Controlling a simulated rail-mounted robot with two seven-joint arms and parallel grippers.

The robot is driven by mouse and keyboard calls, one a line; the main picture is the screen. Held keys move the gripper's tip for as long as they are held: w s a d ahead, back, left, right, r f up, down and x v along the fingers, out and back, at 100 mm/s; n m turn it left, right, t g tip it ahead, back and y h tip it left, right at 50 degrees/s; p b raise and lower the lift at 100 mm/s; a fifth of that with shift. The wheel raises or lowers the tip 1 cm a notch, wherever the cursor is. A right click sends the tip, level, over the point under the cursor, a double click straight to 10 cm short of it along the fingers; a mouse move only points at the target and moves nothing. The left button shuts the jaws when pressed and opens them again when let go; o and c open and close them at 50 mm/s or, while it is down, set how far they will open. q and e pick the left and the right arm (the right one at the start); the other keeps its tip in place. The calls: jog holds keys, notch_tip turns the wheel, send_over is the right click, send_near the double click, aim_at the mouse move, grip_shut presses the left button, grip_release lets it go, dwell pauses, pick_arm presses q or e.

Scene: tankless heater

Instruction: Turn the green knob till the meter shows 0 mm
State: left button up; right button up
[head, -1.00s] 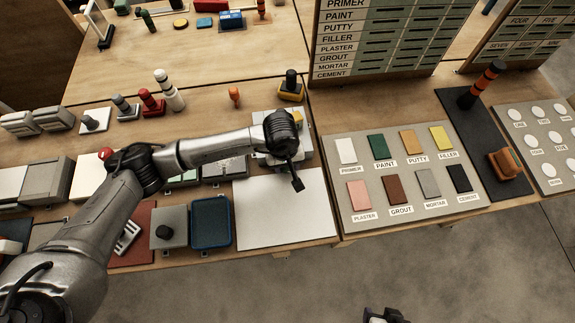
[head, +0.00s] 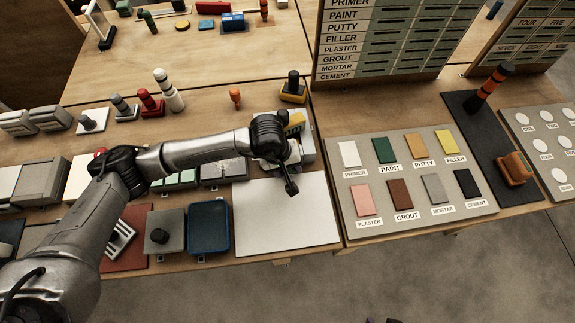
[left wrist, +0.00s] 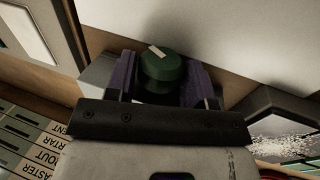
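The green knob (left wrist: 163,68), with a pale mark on its top, shows in the left wrist view. My left gripper (left wrist: 161,80) has its two purple fingers on either side of the knob. They are very close to its sides; whether they press on it I cannot tell. In the head view my left wrist hides the knob and the fingers above a pale device (head: 303,142) on the table. No meter reading is legible. A sliver of dark parts at the bottom edge of the head view appears to be my right gripper (head: 381,321).
A blank white panel (head: 285,220) lies in front of the device. A board of colour swatches (head: 405,185) is to the right. A blue tray (head: 208,228) and a grey box with a black knob (head: 165,232) are to the left. An orange plug (head: 235,97) stands behind.

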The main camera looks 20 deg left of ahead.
pick_arm(q)
jog(key=shift+o, duration=0.3)
jog(key=shift+a+r, duration=0.1)
jog(key=shift+r, duration=0.4)
jog(key=p+v, duration=0.2)
jog(key=v, duration=1)
jog(key=shift+r, duration=0.35)
jog(key=shift+s, duration=0.1)
